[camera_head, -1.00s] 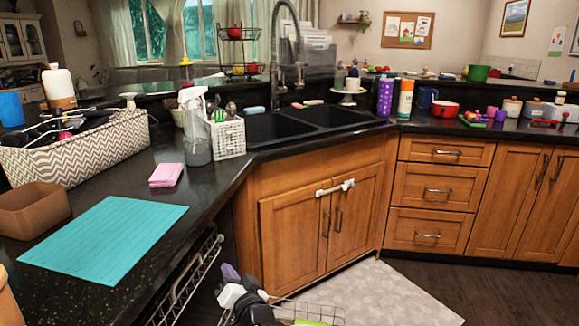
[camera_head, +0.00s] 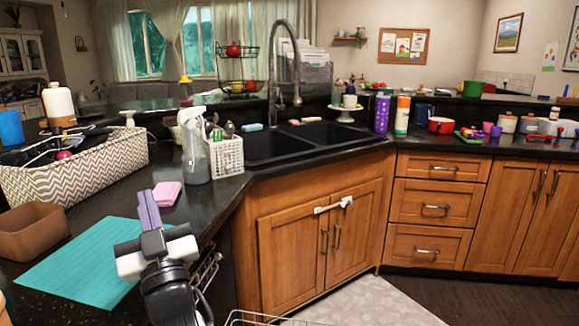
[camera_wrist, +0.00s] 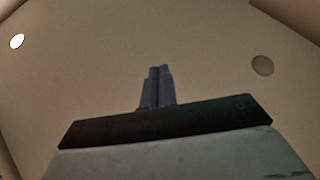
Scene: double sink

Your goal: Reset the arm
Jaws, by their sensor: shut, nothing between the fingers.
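My gripper (camera_head: 149,208) stands upright over the counter's front edge at the left, in front of the teal mat. Its two grey-purple fingers are together and point up, with nothing between them. In the wrist view the shut fingers (camera_wrist: 157,86) point at a plain ceiling with round lights. My arm comes up from the bottom of the head view and hides part of the teal mat (camera_head: 75,265).
A pink sponge stack (camera_head: 167,193), a spray bottle (camera_head: 195,150) and a white basket (camera_head: 228,155) stand behind my gripper. A brown box (camera_head: 33,232) and a patterned bin (camera_head: 90,170) are at left. A wire rack (camera_head: 260,318) shows low. The double sink (camera_head: 270,146) is beyond.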

